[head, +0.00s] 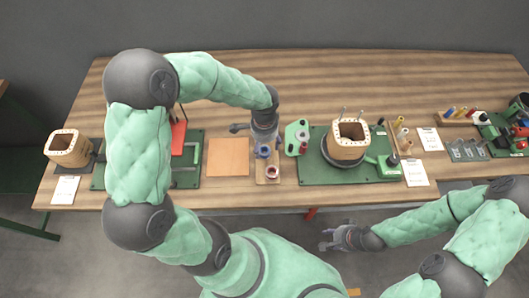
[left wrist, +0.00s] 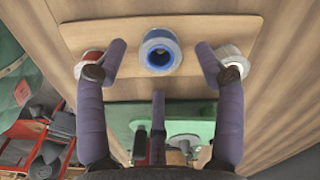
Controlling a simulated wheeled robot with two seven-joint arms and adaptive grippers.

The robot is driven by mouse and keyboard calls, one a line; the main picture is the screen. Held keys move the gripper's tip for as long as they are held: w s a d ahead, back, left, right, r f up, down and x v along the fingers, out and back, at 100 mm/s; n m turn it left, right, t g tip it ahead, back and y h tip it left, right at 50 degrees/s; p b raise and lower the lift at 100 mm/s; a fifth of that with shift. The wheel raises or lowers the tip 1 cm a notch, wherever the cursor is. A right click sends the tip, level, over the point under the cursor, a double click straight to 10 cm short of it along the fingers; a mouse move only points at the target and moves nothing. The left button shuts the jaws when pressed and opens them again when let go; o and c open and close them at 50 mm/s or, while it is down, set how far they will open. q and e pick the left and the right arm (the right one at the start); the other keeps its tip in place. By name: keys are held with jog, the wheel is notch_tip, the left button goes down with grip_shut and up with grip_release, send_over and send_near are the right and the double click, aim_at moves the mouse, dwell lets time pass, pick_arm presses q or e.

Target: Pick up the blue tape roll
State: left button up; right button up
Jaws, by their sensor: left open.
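In the head view the roll (head: 263,152) shows in part below my left gripper. My left gripper (left wrist: 160,62) is open, with one finger on each side of the blue roll and gaps on both sides. It is not holding the roll. The head view shows this gripper (head: 264,146) pointing down over the board. My right gripper (head: 328,239) is in front of the table's edge, its fingers apart and empty.
A red tape roll (left wrist: 90,65) and a white-grey roll (left wrist: 232,60) flank the blue one, close to my left fingers. A green plate with a coil form (head: 349,140) stands to the right. A brown mat (head: 228,157) lies left of the board.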

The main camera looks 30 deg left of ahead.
pick_arm(q)
notch_tip(320, 180, down, 2)
jog(key=shift+f, duration=0.25)
jog(key=c, duration=1)
jog(key=shift+o, duration=0.2)
jog(key=shift+r, duration=0.15)
jog(key=shift+r, duration=0.5)
notch_tip(320, 180, up, 2)
jog(key=shift+r+p, duration=0.25)
jog(key=shift+p, duration=0.4)
jog(key=s+d+r+p, duration=0.3)
jog(key=s+d+r, duration=0.6)
jog(key=s, duration=0.1)
jog(key=shift+s+d+r+p, duration=0.2)
jog(key=shift+p, duration=0.1)
